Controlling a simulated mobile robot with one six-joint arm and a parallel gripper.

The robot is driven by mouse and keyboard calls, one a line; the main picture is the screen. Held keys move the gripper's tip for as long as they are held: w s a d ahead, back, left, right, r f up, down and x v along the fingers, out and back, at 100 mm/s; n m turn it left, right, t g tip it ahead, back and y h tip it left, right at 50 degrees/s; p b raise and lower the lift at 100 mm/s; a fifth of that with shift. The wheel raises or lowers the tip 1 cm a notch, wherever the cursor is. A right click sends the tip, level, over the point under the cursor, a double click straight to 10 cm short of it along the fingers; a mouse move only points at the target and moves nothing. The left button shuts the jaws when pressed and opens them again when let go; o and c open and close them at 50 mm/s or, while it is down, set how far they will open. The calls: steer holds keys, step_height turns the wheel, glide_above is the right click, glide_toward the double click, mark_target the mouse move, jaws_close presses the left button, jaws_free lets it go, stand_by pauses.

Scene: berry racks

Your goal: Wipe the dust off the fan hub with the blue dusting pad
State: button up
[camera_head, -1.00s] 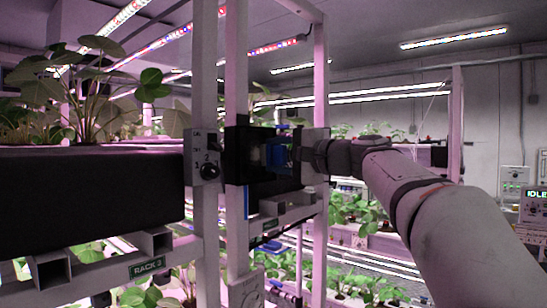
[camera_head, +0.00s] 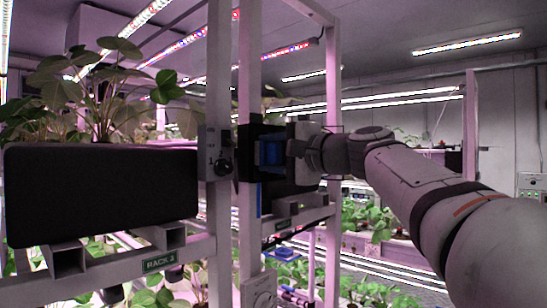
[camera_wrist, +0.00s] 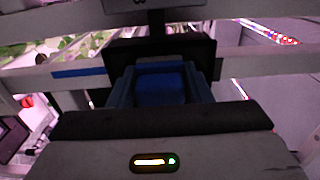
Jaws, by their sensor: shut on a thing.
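My gripper (camera_wrist: 161,90) is shut on the blue dusting pad (camera_wrist: 160,86), which sits between its two fingers in the wrist view. In the head view the blue pad (camera_head: 269,153) is inside or right at the opening of the black fan housing (camera_head: 247,140) on the rack post, with my arm reaching in from the right. The black housing (camera_wrist: 118,55) stands straight behind the pad in the wrist view. The fan hub and any dust on it are hidden behind the pad and housing. I cannot tell whether the pad touches the hub.
A pale rack post (camera_head: 217,100) with a switch box (camera_head: 216,155) stands just left of the housing. A black planter (camera_head: 100,195) with leafy plants is further left, above the RACK 3 label (camera_head: 158,262). A rail (camera_wrist: 60,75) crosses close behind the gripper.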

steer(key=shift+w+d, duration=0.1)
steer(key=shift+w, duration=0.05)
steer(key=w+d, duration=0.4)
steer(key=shift+s+a+b, duration=0.9)
steer(key=shift+s+a, duration=1.25)
steer(key=shift+s+d+f, duration=0.1)
steer(key=shift+s+d, duration=0.15)
steer(key=shift+d, duration=0.2)
steer(key=shift+b+v, duration=0.95)
steer(key=shift+v, duration=1.5)
steer(key=shift+s, duration=0.1)
